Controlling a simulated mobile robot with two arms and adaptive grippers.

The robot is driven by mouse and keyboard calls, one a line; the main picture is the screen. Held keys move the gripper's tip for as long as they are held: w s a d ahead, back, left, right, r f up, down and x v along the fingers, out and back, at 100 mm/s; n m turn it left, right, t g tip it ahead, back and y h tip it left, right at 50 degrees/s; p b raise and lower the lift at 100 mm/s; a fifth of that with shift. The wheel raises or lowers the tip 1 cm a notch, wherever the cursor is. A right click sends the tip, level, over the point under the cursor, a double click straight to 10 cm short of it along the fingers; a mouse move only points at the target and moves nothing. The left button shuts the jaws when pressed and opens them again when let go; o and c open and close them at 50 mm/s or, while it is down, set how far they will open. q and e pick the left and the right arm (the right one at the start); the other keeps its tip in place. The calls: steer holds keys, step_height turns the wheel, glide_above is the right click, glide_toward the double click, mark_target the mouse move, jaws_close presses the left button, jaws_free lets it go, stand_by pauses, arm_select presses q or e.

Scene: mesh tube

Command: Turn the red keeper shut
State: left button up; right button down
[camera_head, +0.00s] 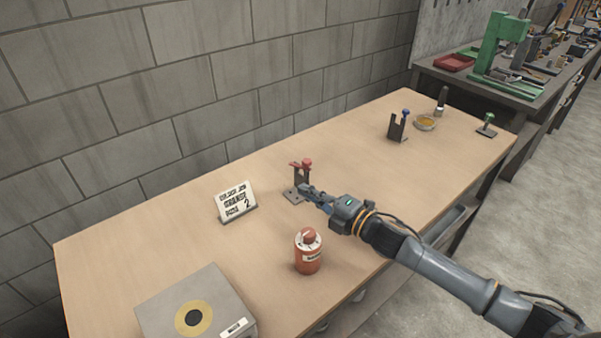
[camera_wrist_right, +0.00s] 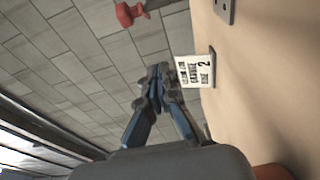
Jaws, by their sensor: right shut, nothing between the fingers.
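The red keeper (camera_head: 303,163) sits at the top of a small dark upright bracket on a flat base plate (camera_head: 293,196), on the wooden table. It also shows at the top edge of the right wrist view (camera_wrist_right: 130,12), partly cut off. My right gripper (camera_head: 304,189) is shut and empty. In the head view it appears just below the keeper, in front of the bracket's lower part. In the wrist view its fingertips (camera_wrist_right: 158,70) are together, with a visible gap from the keeper. Whether the gripper touches the bracket cannot be told. My left gripper is not in view.
A printed sign (camera_head: 237,202) stands left of the bracket. An orange-red canister (camera_head: 308,255) stands in front of it, near my arm. A grey box (camera_head: 225,290) is at the lower left. A dark bracket with a blue knob (camera_head: 397,127) stands at the back right.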

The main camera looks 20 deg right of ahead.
steer(key=shift+w+d+p, duration=0.2)
steer(key=shift+w+p, duration=0.35)
steer(key=shift+w, duration=2.95)
steer(key=shift+a, duration=0.1)
